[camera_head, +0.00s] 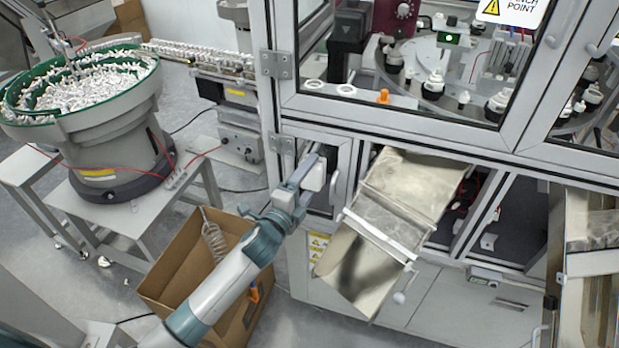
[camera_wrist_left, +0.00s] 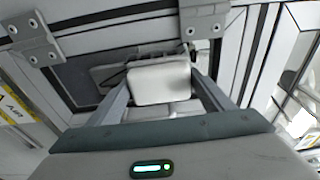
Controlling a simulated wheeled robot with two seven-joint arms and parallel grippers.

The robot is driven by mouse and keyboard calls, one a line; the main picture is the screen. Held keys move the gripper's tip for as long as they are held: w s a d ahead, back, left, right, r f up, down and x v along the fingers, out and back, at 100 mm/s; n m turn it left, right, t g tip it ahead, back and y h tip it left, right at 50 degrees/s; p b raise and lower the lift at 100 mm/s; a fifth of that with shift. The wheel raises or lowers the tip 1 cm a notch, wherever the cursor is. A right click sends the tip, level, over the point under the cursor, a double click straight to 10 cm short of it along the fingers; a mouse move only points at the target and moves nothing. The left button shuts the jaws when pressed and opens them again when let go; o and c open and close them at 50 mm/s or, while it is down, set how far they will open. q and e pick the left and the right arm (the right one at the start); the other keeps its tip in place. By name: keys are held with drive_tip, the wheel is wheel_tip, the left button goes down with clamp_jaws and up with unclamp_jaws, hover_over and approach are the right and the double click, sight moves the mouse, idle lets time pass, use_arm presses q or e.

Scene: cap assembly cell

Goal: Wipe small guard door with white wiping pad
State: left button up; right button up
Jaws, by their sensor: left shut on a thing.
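The small guard door (camera_head: 344,163) is a narrow light-framed door with a dark pane, low on the machine's left front, left of the metal chute. My left gripper (camera_head: 307,181) is in front of it, shut on the white wiping pad (camera_head: 317,174). In the left wrist view the pad (camera_wrist_left: 160,82) sits between the two fingers, in front of the door's dark pane (camera_wrist_left: 88,72). I cannot tell whether the pad touches the door. The gripper and pad hide part of the pane. My right gripper is not in view.
A sloping metal chute (camera_head: 405,190) juts out right of the door. An open cardboard box (camera_head: 178,272) stands on the floor below my left arm. A bowl feeder (camera_head: 110,125) full of small white parts stands at left. The large upper guard door (camera_head: 400,118) is above.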

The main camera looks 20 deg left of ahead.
use_arm(q)
drive_tip(key=shift+r+p, duration=0.75)
drive_tip(key=shift+r, duration=0.2)
drive_tip(key=shift+r+p, duration=0.95)
drive_tip(key=shift+r, duration=0.15)
drive_tip(key=shift+w+r, duration=0.1)
drive_tip(key=shift+r, duration=0.1)
